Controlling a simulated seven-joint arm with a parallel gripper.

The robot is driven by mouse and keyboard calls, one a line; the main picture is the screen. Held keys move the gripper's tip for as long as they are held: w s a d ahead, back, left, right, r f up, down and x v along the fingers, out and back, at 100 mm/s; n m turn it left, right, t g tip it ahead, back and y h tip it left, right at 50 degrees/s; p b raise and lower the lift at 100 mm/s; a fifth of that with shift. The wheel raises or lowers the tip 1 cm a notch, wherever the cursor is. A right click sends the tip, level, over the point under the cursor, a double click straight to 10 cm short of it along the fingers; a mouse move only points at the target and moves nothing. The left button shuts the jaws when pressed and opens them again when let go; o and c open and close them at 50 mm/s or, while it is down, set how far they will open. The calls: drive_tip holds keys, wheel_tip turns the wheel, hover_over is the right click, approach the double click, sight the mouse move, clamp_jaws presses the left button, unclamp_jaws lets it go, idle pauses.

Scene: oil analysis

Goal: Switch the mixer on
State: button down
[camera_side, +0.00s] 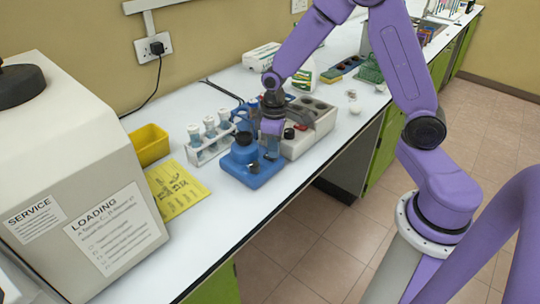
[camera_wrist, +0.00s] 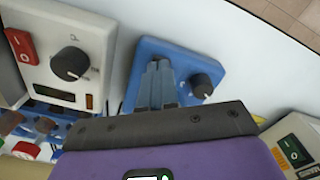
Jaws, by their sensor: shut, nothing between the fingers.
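The blue mixer (camera_side: 252,174) stands near the front edge of the bench in the side view, with a black top. In the wrist view its blue face (camera_wrist: 185,56) shows a round black knob (camera_wrist: 202,85) with a pale pointer mark. My gripper (camera_side: 271,150) is at the mixer's right side, low over its blue base. In the wrist view my gripper (camera_wrist: 158,68) has its fingers together and empty, over the blue face just left of the knob. I cannot tell whether the fingertips touch the mixer. The fingers and gripper body hide part of it.
A grey-white block unit (camera_side: 318,128) stands close right of the mixer; the wrist view shows its red rocker switch (camera_wrist: 21,46) and black dial (camera_wrist: 70,63). A tube rack (camera_side: 212,148) and yellow sheet (camera_side: 176,187) lie left. The bench front is clear.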

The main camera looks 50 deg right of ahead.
drive_tip(key=shift+f, duration=0.45)
idle(0.3)
drive_tip(key=shift+r, duration=3.5)
drive_tip(key=s+a+r+n, duration=0.1)
drive_tip(key=s+r+n, duration=0.1)
drive_tip(key=s, duration=1)
drive_tip(key=s+a+r+n, duration=0.2)
drive_tip(key=s+r+n, duration=0.1)
drive_tip(key=s, duration=1)
drive_tip(key=shift+s+a+n, duration=0.2)
drive_tip(key=shift+a+n, duration=0.05)
drive_tip(key=shift+n, duration=0.55)
drive_tip(key=shift+r, duration=0.1)
